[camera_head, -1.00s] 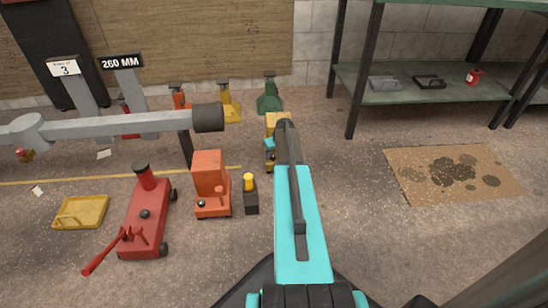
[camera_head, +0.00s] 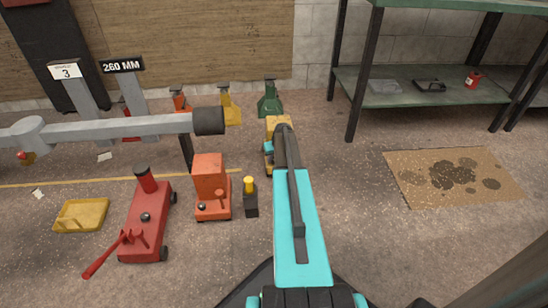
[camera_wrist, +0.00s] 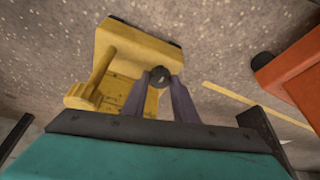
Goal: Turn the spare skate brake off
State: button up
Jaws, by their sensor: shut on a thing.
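A yellow wheeled skate (camera_head: 269,150) stands on the floor, partly hidden behind my arm in the head view. In the wrist view the yellow skate (camera_wrist: 120,45) fills the upper middle, with a yellow lever-like handle (camera_wrist: 92,85) sticking out at its left. My gripper (camera_wrist: 160,84) has its two fingers on either side of a dark round knob (camera_wrist: 160,75) on the skate and is shut on it. In the head view my fingertips are hidden by my own arm. Which way the knob is turned cannot be told.
An orange skate (camera_head: 210,180) and a small dark block with a yellow top (camera_head: 250,198) stand left of my arm. A red floor jack (camera_head: 148,220) is further left. A grey beam (camera_head: 120,128) reaches in from the left. A green shelf (camera_head: 440,88) stands back right.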

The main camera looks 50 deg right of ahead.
jog(key=shift+a+m+p, duration=0.1)
jog(key=shift+m+p, duration=0.4)
jog(key=o, duration=1.1)
jog(key=shift+c, duration=0.2)
jog(key=shift+r, duration=0.1)
jog(key=p+v, duration=0.5)
jog(key=v, duration=0.8)
jog(key=shift+a+r, duration=0.25)
jog(key=shift+s, duration=0.15)
